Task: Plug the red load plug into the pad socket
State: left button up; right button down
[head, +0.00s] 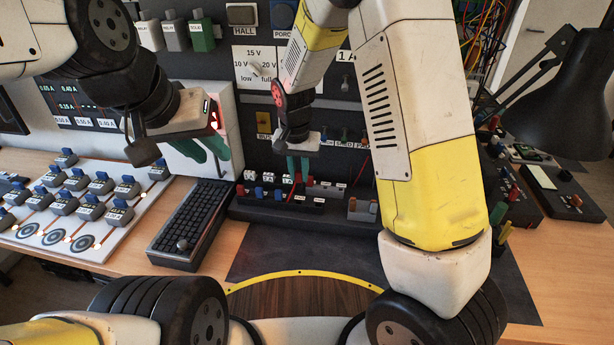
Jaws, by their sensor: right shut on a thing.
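My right gripper (298,172) points down over the dark terminal strip at the foot of the wall panel. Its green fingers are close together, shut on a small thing. A little red shows between the fingertips, consistent with the red load plug (298,180), but its shape is mostly hidden. My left gripper (206,152) hangs at the upper left, above the keyboard, its green fingers apart with nothing seen between them. I cannot single out the pad socket; the row of small sockets and coloured plugs (268,196) sits just below my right gripper.
A black keyboard-like box (190,222) lies left of the strip. A white board (82,212) with several blue-topped blocks is at far left. A black lamp (565,95) and dark boxes (510,185) stand at right. The dark mat (300,250) is clear in front.

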aim_at(298, 184)
jog(key=shift+w+a+r, duration=0.15)
jog(key=shift+w+r, duration=0.1)
jog(key=shift+w, duration=0.45)
jog(key=shift+f, duration=2.9)
jog(key=shift+f, duration=1.7)
jog(key=c, duration=1.2)
grip_release()
jog(key=shift+s+a+r, duration=0.1)
jog(key=shift+s+r, duration=0.1)
jog(key=shift+r, duration=1.05)
jog(key=shift+s+r, duration=0.15)
jog(key=shift+r, duration=1.15)
jog(key=shift+s+a+r, duration=0.1)
jog(key=shift+s+r, duration=0.1)
jog(key=shift+r, duration=1.05)
